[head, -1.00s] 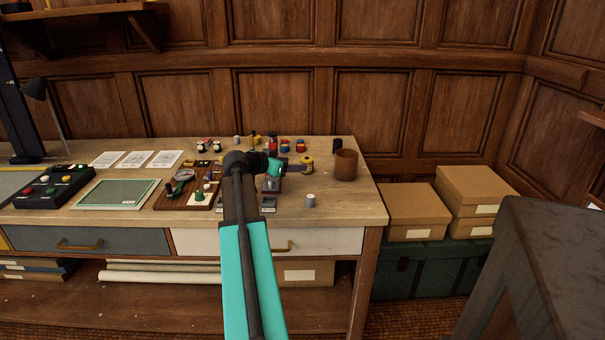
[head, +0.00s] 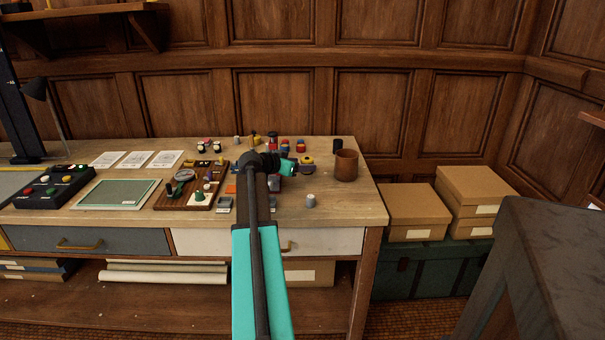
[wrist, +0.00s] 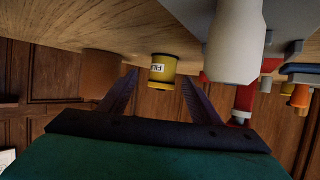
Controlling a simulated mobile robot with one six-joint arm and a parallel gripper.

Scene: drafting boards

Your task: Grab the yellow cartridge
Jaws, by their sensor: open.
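The yellow cartridge (wrist: 162,70) is a short cylinder with dark ends and a white label reading like "FILM". In the wrist view, which shows the bench upside down, it stands upright between the fingers as seen in the picture. My gripper (wrist: 159,82) is open and empty, its two dark fingers on either side of the cartridge's outline; it appears to lie a little beyond the tips, with no contact visible. In the head view the yellow cartridge (head: 307,159) stands just right of my gripper (head: 294,170), whose fingers are hard to make out there.
A brown cup (head: 346,166) stands right of the cartridge. A grey-white knobbed piece (head: 310,201) stands nearer the front edge; a large pale cylinder (wrist: 236,40) looms close in the wrist view. Red and blue pieces (head: 300,146) stand behind. The bench's right front corner is clear.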

